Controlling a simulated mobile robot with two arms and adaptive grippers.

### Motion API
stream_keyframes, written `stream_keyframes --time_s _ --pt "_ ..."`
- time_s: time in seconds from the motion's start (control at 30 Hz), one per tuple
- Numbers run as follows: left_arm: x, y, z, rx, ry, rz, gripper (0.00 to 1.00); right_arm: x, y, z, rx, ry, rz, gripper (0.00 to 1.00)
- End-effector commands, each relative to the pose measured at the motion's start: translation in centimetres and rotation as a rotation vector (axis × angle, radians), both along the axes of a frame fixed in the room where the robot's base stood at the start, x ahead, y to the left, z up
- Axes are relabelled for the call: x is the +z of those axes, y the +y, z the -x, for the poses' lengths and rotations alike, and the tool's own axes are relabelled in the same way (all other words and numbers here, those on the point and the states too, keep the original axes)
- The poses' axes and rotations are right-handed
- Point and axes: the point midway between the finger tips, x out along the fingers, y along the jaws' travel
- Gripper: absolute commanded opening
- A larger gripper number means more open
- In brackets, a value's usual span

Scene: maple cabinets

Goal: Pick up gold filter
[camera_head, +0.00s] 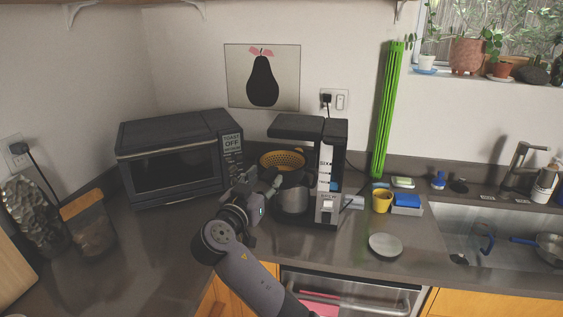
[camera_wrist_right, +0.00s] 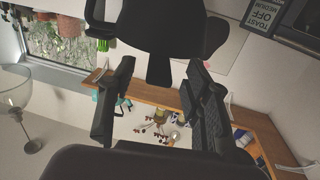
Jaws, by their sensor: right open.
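The gold filter (camera_head: 283,160) is a round, perforated, yellow-gold basket. It sits in the black coffee maker (camera_head: 330,165), under its top and above the grey carafe (camera_head: 291,198). My right gripper (camera_head: 262,182) is open, just in front of and below the filter, at the left of the carafe. I cannot tell whether it touches either. In the right wrist view the two fingers of my right gripper (camera_wrist_right: 160,85) stand apart with nothing held between them. I cannot make out the filter in that view. My left gripper is not in view.
A black toaster oven (camera_head: 180,160) stands left of the coffee maker. A yellow cup (camera_head: 382,200), a blue sponge (camera_head: 407,200) and a grey round disc (camera_head: 385,245) lie to the right, before the sink (camera_head: 480,220).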

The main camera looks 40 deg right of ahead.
Motion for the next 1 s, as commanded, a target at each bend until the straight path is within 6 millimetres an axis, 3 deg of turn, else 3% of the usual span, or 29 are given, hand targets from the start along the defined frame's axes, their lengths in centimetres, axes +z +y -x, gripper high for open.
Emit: stream_keyframes --time_s 0.13,0.4,1.0 --pt "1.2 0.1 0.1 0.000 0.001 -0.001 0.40 0.2 -1.6 -0.9 -0.002 0.002 0.001 0.45" --pt "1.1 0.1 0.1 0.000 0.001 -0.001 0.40 -0.1 -1.8 -1.1 0.000 0.001 -0.001 0.45" --pt "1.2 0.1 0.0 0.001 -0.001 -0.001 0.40 -0.1 -1.8 -1.1 0.000 0.001 -0.001 0.06"
